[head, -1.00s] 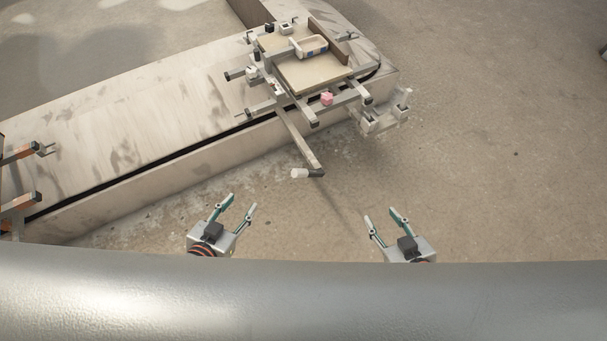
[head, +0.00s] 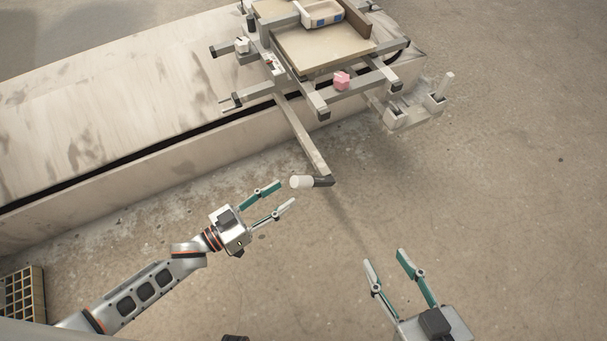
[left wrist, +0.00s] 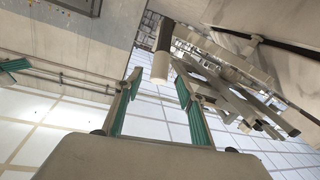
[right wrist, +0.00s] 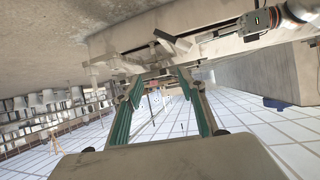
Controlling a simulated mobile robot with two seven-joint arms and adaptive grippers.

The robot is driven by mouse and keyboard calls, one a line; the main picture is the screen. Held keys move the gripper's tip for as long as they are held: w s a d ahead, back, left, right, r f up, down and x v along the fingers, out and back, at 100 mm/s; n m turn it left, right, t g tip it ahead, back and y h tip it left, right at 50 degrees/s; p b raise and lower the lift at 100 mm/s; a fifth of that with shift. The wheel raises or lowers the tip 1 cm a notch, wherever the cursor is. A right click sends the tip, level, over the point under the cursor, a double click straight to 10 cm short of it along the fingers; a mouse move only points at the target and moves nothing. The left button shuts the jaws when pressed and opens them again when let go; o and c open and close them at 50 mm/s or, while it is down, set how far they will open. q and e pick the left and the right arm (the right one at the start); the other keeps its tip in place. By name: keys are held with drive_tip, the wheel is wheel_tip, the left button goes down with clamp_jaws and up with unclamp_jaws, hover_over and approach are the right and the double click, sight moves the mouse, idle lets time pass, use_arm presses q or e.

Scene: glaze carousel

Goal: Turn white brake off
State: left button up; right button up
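A white cylindrical grip (head: 302,181) sits at the end of a long bar (head: 303,140) that reaches out from the carriage. I cannot tell whether this grip or a small white knob (head: 242,45) on the carriage's left side is the white brake. My left gripper (head: 286,194) is open and empty, with its fingertips just short of the white grip. In the left wrist view the white grip (left wrist: 160,67) with its dark end shows between and beyond the open fingers (left wrist: 158,70). My right gripper (head: 384,257) is open and empty over the floor.
The carriage with a tan board (head: 320,48), a white tray (head: 323,15) and a pink block (head: 341,80) stands on a long pale bench (head: 130,125). Grey brackets (head: 410,108) stick out at its right. A gridded crate (head: 22,295) is at lower left. Floor at right is clear.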

sight(303, 180)
use_arm(q)
drive_tip(key=shift+w+d, duration=0.2)
drive_tip(key=shift+w, duration=0.05)
drive_tip(key=b+x, duration=0.1)
drive_tip(key=x, duration=0.4)
drive_tip(key=shift+w+d, duration=0.25)
drive_tip(key=shift+d, duration=0.1)
drive_tip(key=shift+w+d+r, duration=0.1)
drive_tip(key=shift+w+d, duration=0.35)
drive_tip(key=shift+d, duration=0.05)
use_arm(e)
drive_tip(key=shift+w+a+r, duration=0.3)
drive_tip(key=shift+a+r, duration=0.1)
drive_tip(key=shift+r, duration=0.15)
use_arm(q)
clamp_jaws()
drive_tip(key=shift+r, duration=0.1)
use_arm(e)
drive_tip(key=shift+w+r, duration=0.1)
